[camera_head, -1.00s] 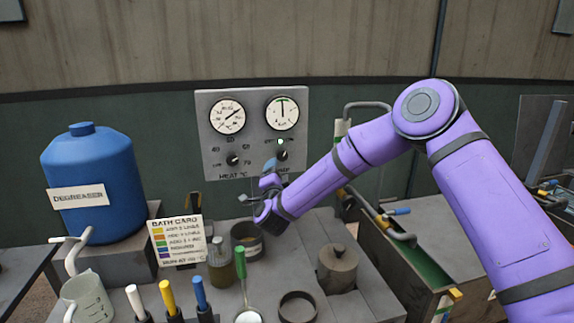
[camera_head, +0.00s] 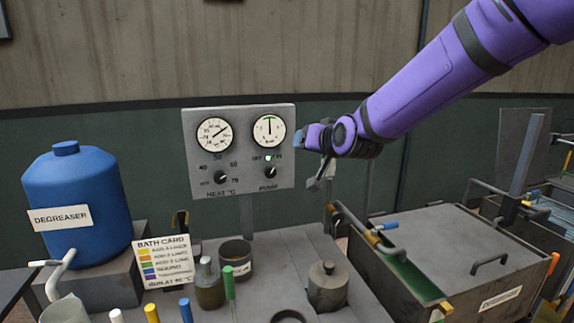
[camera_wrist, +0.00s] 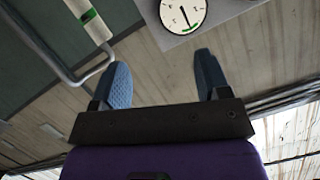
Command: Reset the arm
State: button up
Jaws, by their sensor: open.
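My purple arm reaches in from the upper right in the head view. My gripper (camera_head: 322,165) is raised just right of the gauge panel (camera_head: 188,135); its fingers are partly hidden there. In the wrist view my gripper (camera_wrist: 165,85) is open, its two blue-grey fingers apart with nothing between them. A round gauge (camera_wrist: 183,12) of the panel shows beyond the fingers at the top. In the head view the panel carries two gauges, a HEAT knob (camera_head: 221,177) and a PUMP knob (camera_head: 270,171), with a small green light above the PUMP knob.
A blue degreaser drum (camera_head: 78,185) stands at the left, beside a bath card (camera_head: 162,262). A lidded pot (camera_head: 328,287), a dark can (camera_head: 235,258) and coloured-handled tools stand on the bench. A lidded degreaser tank (camera_head: 455,245) stands at the right. Space above the bench is clear.

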jog(key=s+d+r+g+h, duration=0.3)
jog(key=s+d+g+h, duration=0.1)
jog(key=s+d, duration=1.35)
jog(key=s+d+f+g, duration=0.1)
jog(key=s+d+g, duration=0.1)
jog(key=s, duration=0.7)
jog(key=s+d+f+g+h, duration=0.1)
jog(key=s+d, duration=0.3)
jog(key=s, duration=0.6)
jog(key=shift+d+f+g, duration=0.35)
jog(key=shift+f+g, duration=0.15)
jog(key=shift+f, duration=0.1)
